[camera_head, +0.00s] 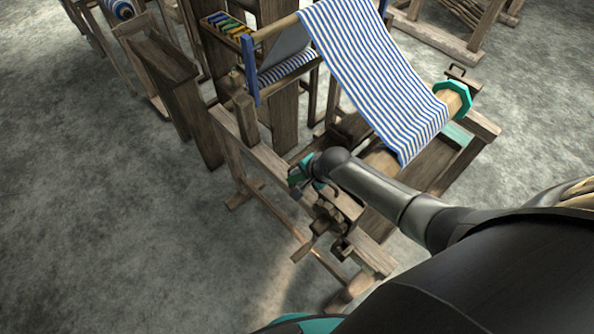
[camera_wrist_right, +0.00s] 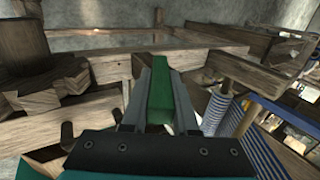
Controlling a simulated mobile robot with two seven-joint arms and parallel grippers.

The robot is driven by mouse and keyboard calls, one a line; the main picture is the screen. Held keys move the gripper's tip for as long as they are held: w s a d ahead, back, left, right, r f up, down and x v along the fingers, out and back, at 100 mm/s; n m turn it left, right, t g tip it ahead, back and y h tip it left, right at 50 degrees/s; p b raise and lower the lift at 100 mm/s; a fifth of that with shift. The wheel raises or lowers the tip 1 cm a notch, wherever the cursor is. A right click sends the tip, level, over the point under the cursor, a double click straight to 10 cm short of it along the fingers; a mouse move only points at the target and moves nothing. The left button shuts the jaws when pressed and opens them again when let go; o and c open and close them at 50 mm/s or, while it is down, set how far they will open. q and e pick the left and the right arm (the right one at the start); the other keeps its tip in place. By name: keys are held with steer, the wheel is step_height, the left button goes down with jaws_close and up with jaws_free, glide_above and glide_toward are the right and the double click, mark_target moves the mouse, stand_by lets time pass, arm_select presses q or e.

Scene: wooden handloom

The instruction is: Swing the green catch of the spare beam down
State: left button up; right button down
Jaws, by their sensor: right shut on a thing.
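The green catch (camera_wrist_right: 160,92) is a straight green bar in the right wrist view, seen end-on between the two grey fingers. My right gripper (camera_wrist_right: 160,106) is shut on it, with a finger against each side. In the head view my right gripper (camera_head: 301,176) is at the near left side of the loom frame, above a toothed wooden wheel (camera_head: 330,217). There it is small and dark, and I cannot separate the catch from the gripper's teal parts. I cannot tell which roller is the spare beam. My left gripper is not in view.
Blue-and-white striped cloth (camera_head: 372,75) runs down to a wooden roller with a teal end disc (camera_head: 455,98). Loom posts and rails stand close around my right gripper. My right arm reaches across the loom's near end. Grey floor (camera_head: 120,240) is clear at left.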

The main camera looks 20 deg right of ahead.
steer(key=shift+s+d+f+t, duration=0.1)
steer(key=shift+s+f+t, duration=0.3)
steer(key=shift+t, duration=0.1)
steer(key=shift+s+d+f+t+y+b, duration=0.15)
steer(key=shift+s+t+y+b, duration=0.2)
steer(key=shift+t+b, duration=0.35)
steer(key=shift+w, duration=0.1)
steer(key=c, duration=0.7)
jaws_free()
steer(key=p+v, duration=0.4)
steer(key=v, duration=1.1)
steer(key=shift+d+p, duration=0.1)
steer(key=shift+p, duration=0.25)
